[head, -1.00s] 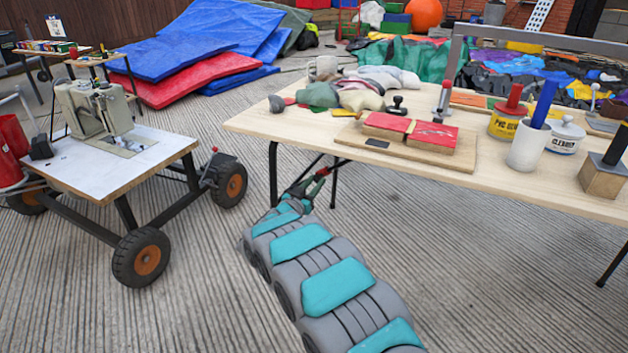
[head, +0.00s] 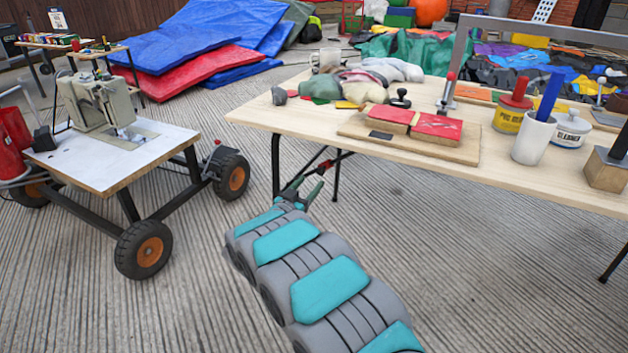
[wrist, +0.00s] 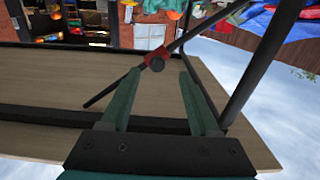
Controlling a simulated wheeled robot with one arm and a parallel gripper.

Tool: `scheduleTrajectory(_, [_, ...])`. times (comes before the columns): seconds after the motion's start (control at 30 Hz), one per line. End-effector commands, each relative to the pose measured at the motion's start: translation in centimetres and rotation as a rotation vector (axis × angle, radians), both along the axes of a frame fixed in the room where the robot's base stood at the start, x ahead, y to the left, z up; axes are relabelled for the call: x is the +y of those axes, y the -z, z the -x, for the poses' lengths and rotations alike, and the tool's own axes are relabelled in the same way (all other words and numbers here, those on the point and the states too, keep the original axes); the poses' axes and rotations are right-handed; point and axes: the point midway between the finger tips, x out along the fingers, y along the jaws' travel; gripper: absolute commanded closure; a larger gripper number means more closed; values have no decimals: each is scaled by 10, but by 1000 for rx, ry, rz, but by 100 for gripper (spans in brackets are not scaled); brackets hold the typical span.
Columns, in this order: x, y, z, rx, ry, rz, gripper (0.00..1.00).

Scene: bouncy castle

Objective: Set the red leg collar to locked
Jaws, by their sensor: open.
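The red leg collar (wrist: 155,61) shows in the wrist view, with a dark round knob on it. It sits around a thin dark diagonal brace under the table, near a thicker dark table leg (wrist: 262,60). My gripper (wrist: 160,75) is open, with one green finger on each side of the collar in the picture. I cannot tell whether the fingers reach around it or stop short. In the head view my gripper (head: 312,190) is by the left end of the worktable, below its top. The collar's lock state cannot be read.
The wooden worktable (head: 270,116) holds a red-topped board (head: 436,128), tins and a white cup. A wheeled cart (head: 85,173) with a machine on it stands to the left. Folded blue and red sheets lie behind. Concrete between cart and table is clear.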

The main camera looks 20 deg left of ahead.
Motion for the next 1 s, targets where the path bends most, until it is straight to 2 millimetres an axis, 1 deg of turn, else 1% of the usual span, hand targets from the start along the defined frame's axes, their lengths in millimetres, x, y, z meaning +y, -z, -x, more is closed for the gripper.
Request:
scheduleTrajectory(0.03, [1, 0, 9, 0, -3, 1, 38])
scheduleTrajectory(0.13, [3, -1, 21, 1, -3, -3, 38])
scheduleTrajectory(0.33, [3, -1, 31, 1, -2, -2, 38])
scheduleTrajectory(0.8, [2, -2, 29, 4, -3, -4, 38])
scheduleTrajectory(0.87, [0, -5, 26, 13, -11, -10, 38])
scheduleTrajectory(0.97, [-6, -13, 15, 54, -48, -33, 38])
scheduleTrajectory(1.0, [-9, -21, 9, 74, -69, -47, 38])
